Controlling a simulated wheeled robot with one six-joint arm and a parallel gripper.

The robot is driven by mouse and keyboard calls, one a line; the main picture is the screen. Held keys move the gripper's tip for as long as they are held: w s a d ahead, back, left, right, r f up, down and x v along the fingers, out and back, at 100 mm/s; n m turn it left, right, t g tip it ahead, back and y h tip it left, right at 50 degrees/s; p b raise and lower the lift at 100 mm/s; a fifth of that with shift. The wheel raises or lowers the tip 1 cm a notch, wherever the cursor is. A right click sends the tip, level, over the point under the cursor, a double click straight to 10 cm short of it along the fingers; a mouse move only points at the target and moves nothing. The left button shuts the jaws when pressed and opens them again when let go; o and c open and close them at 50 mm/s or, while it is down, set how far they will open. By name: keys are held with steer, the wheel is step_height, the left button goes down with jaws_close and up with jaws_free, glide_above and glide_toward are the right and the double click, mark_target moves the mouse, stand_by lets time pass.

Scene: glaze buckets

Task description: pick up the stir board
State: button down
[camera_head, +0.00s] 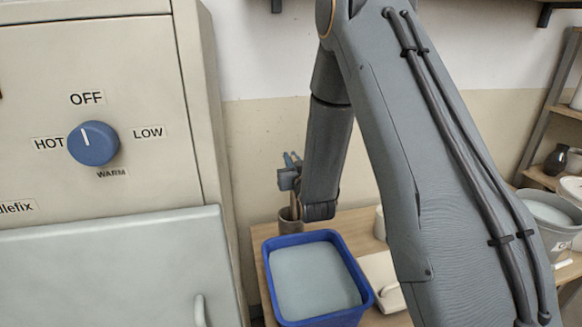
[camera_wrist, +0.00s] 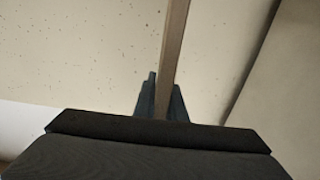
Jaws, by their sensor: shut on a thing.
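A grey cabinet with a blue dial (camera_head: 93,143) fills the left. Shelves and a bucket (camera_head: 550,225) stand right.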

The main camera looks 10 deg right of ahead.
step_height(320, 180, up, 19)
steer(key=b, duration=0.1)
steer(key=shift+f, duration=0.2)
stand_by(0.7)
stand_by(0.4)
